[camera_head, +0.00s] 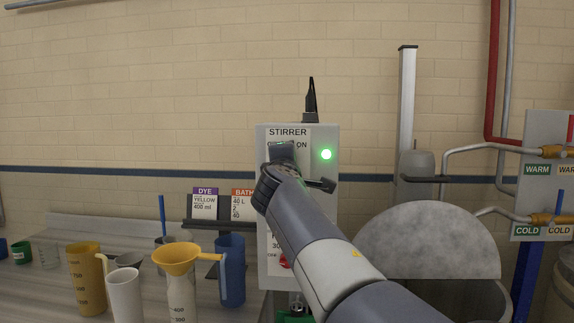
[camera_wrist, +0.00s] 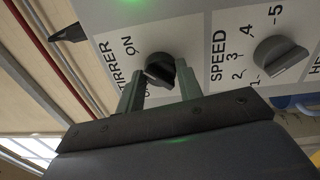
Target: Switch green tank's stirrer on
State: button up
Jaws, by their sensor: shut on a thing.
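My gripper (camera_wrist: 162,82) is shut on the dark stirrer knob (camera_wrist: 160,67), with one finger on each side. The word ON shows beside the knob; the OFF label is partly hidden by a finger. I cannot tell exactly where the knob points. A green lamp (camera_head: 326,154) is lit on the box. In the head view my gripper (camera_head: 281,153) covers the knob.
A speed knob (camera_wrist: 278,58) sits beside the stirrer knob. A red button (camera_head: 285,262) is low on the box, partly behind my arm. Jugs and a yellow funnel (camera_head: 177,259) crowd the bench at left. A grey round vessel (camera_head: 480,297) and pipes stand at right.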

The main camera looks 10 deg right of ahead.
jog(key=o, duration=1)
jog(key=b+v, duration=0.3)
jog(key=v, duration=0.8)
jog(key=shift+w, duration=0.2)
jog(key=p+x, duration=0.3)
jog(key=x, duration=0.7)
jog(key=shift+w+d, duration=0.15)
jog(key=shift+w, duration=0.15)
